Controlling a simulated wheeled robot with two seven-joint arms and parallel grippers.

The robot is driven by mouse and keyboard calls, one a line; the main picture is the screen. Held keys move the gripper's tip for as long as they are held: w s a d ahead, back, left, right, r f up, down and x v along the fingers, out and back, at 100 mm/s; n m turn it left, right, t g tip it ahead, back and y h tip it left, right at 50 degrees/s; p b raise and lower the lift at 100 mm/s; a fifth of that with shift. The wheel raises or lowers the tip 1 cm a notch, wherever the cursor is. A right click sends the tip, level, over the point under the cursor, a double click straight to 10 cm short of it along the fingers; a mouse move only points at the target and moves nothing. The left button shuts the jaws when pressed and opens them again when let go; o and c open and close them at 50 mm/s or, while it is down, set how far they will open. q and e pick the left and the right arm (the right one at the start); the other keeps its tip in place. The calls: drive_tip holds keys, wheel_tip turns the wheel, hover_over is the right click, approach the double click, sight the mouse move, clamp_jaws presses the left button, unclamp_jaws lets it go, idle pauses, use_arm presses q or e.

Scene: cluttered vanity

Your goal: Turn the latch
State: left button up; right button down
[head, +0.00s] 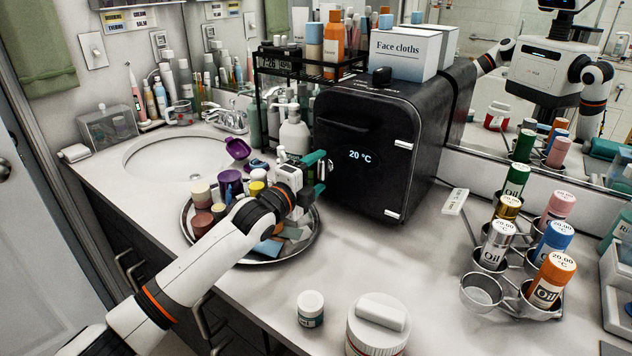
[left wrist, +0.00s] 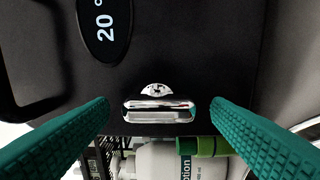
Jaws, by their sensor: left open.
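The latch (left wrist: 158,112) is a small shiny metal bar on the front of the black towel-warmer cabinet (head: 375,185). In the left wrist view it lies crosswise in the picture, between my left gripper's two teal fingers. In the head view it is small and partly hidden by the gripper. My left gripper (head: 317,173) is open, its fingertips close to the cabinet's front at the latch side. A gap shows on each side of the latch in the left wrist view, and contact is not visible. The cabinet door looks closed, with a 20 °C display (head: 360,155).
A round metal tray (head: 262,258) with cosmetics lies under my left forearm. A white pump bottle (head: 294,135) stands left of the cabinet. A rack of oil bottles (head: 482,292) stands at the right. A small jar (head: 311,308) and a larger lidded jar (head: 375,335) stand in front.

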use_arm(q)
drive_tip(key=shift+d, duration=0.1)
drive_tip(key=c, duration=1)
